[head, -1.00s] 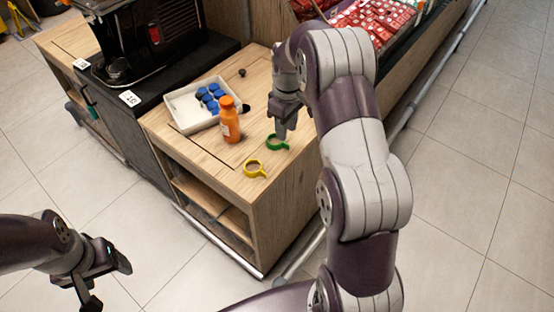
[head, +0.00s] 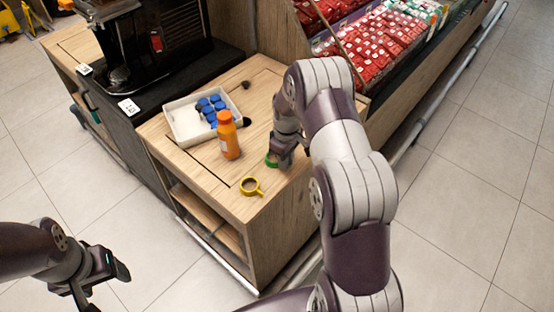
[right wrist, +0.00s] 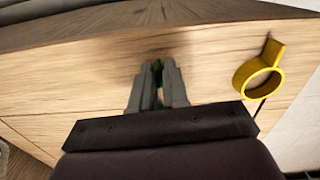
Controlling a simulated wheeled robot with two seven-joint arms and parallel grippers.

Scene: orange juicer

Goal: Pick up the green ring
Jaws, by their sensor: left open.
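The green ring (head: 271,160) lies on the wooden counter near its right side, partly covered by my right gripper. My right gripper (head: 284,160) is down at the ring. In the right wrist view its two fingers (right wrist: 158,72) stand close together, with a little green showing in the narrow gap between them. Whether they press on the ring cannot be seen, and most of the ring is hidden there. My left gripper (head: 100,285) is open and empty at the lower left, away from the counter.
A yellow ring (head: 250,187) with a handle lies near the counter's front edge; it also shows in the right wrist view (right wrist: 258,80). An orange bottle (head: 228,138) stands beside a white tray (head: 184,127) of blue caps. A black machine (head: 150,50) stands at the left.

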